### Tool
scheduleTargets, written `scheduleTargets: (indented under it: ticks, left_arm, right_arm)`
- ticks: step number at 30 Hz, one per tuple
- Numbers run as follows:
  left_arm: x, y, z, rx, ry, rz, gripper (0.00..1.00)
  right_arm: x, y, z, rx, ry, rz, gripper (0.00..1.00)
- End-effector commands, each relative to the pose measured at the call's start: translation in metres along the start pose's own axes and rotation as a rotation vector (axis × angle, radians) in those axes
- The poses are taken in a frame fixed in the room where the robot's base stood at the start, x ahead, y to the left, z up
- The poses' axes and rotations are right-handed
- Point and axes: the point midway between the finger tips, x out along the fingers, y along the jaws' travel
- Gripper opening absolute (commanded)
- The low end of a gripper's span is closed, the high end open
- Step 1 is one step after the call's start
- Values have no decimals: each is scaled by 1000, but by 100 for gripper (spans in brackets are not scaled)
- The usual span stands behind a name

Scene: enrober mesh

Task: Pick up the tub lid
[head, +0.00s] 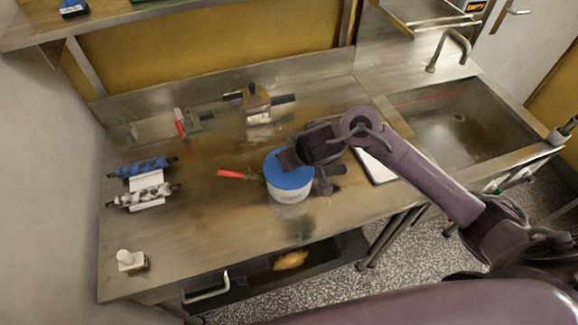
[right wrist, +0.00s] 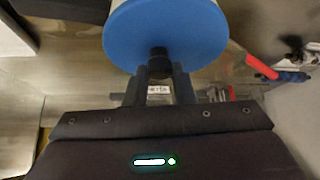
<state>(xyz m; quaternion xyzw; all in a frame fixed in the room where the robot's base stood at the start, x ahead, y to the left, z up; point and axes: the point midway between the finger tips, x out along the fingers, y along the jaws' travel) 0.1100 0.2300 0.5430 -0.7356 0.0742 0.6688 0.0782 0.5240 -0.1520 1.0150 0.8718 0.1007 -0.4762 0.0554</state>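The tub lid (head: 289,171) is a round blue disc on top of a white tub (head: 290,194) in the middle of the steel table. In the right wrist view, the blue lid (right wrist: 185,32) fills the top centre, with a dark knob (right wrist: 158,54) near its lower edge. My right gripper (head: 296,161) is over the lid and hides part of it. In the wrist view, its two fingers (right wrist: 160,72) stand on either side of the knob. I cannot tell whether they press on it. My left gripper is not in view.
A red-handled tool (head: 236,175) lies left of the tub. Blue and patterned rollers (head: 144,167) rest on a white stand at the left. A small machine (head: 257,100) stands behind. A white tray (head: 376,168) and a sink (head: 455,115) are to the right. The front left table is mostly clear.

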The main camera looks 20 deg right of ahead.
Motion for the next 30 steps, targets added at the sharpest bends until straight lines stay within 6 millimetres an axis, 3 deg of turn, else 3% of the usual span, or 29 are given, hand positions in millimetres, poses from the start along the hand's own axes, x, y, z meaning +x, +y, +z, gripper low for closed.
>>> scheduleTargets:
  ticks: [3,11,17,26,30]
  left_arm:
    - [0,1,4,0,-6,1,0]
    - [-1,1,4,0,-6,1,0]
    - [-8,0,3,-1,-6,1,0]
    - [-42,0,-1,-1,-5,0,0]
    - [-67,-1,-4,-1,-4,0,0]
  right_arm:
    - [0,0,0,0,0,0,0]
    - [-1,0,-1,0,0,0,0]
    - [-14,-1,-9,0,2,-2,0]
    - [-71,-1,-48,-1,6,-2,0]
    - [-104,0,-68,-3,4,2,0]
